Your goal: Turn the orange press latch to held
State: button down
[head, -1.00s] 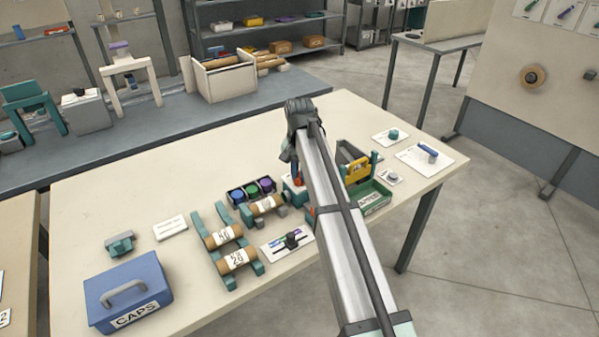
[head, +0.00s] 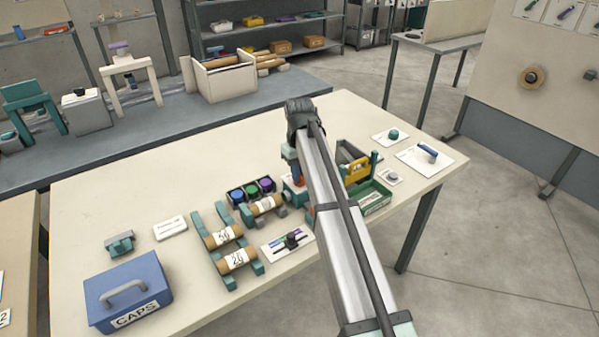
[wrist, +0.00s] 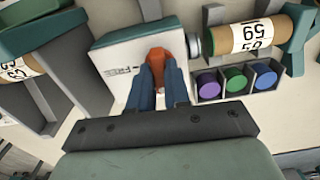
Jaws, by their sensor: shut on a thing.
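The orange press latch (wrist: 158,57) shows in the wrist view, standing on a white plate (wrist: 115,65) with a printed "FREE" mark to its left. My gripper (wrist: 160,78) has its two blue fingers shut on the latch, one on each side; the fingers hide its lower part. In the head view a small orange piece of the latch (head: 298,182) shows at the left edge of my arm, which hides most of the press. I cannot read a held mark in either view.
A row of purple, green and blue caps (wrist: 236,79) sits close right of the latch. A labelled cardboard tube (wrist: 248,37) lies in a cradle behind them. In the head view a green tray (head: 376,198) stands right of my arm. The table's left rear is clear.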

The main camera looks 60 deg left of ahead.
jog(key=shift+n, duration=0.4)
jog(key=c, duration=1.1)
grip_release()
jog(key=shift+r, duration=0.15)
notch_tip(320, 180, up, 14)
jog(key=shift+f, duration=0.2)
